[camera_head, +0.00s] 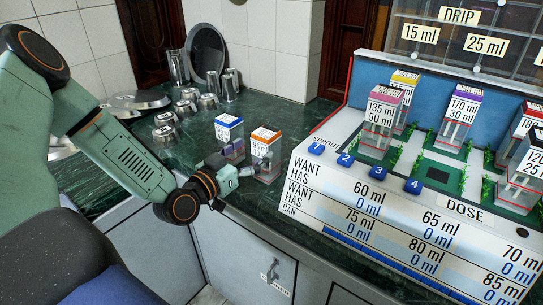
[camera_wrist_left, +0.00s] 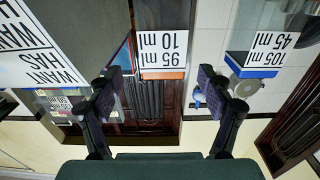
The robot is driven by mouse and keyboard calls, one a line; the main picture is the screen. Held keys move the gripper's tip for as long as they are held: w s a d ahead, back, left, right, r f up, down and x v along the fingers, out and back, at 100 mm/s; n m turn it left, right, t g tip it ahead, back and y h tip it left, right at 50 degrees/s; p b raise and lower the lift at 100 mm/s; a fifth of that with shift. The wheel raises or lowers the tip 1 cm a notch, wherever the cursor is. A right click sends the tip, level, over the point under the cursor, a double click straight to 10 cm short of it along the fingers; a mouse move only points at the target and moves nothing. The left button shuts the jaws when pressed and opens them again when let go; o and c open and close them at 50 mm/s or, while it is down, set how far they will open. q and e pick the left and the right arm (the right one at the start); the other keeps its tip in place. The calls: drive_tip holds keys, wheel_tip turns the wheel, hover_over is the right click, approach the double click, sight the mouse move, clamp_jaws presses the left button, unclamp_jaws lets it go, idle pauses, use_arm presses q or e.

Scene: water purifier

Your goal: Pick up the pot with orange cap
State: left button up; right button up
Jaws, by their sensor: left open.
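The pot with the orange cap (camera_head: 266,150) stands on the dark green counter, with a white label on its clear body. In the left wrist view, its white label and orange band (camera_wrist_left: 163,52) appear upside down between my finger tips, a little beyond them. My left gripper (camera_head: 238,175) is at the counter's front edge, just left of and in front of this pot. Its two fingers are spread apart with nothing between them in the left wrist view (camera_wrist_left: 160,85). Whether a finger touches the pot cannot be told. My right gripper is out of view.
A blue-capped pot (camera_head: 229,130) stands close behind and left of the orange one. Metal cups (camera_head: 187,107) and lids (camera_head: 137,99) are farther back. The white dosing board (camera_head: 350,212), with several labelled pots, closes off the right side. Bare counter (camera_head: 285,110) lies behind the pots.

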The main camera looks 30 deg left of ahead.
sight(259, 142)
use_arm(q)
drive_tip(key=shift+w+a+f, duration=0.25)
drive_tip(key=shift+w+a, duration=0.1)
drive_tip(key=shift+w, duration=0.25)
drive_tip(key=w, duration=0.1)
drive_tip(key=w+b, duration=0.1)
drive_tip(key=w, duration=0.1)
drive_tip(key=w+b, duration=0.1)
drive_tip(key=shift+w+d+r, duration=0.15)
drive_tip(key=shift+d+r, duration=0.25)
drive_tip(key=shift+w, duration=0.35)
drive_tip(key=shift+w+b, duration=0.3)
drive_tip(key=shift+s+d+r, duration=0.1)
drive_tip(key=shift+r, duration=0.05)
drive_tip(key=c, duration=1.5)
drive_tip(key=shift+c, duration=0.8)
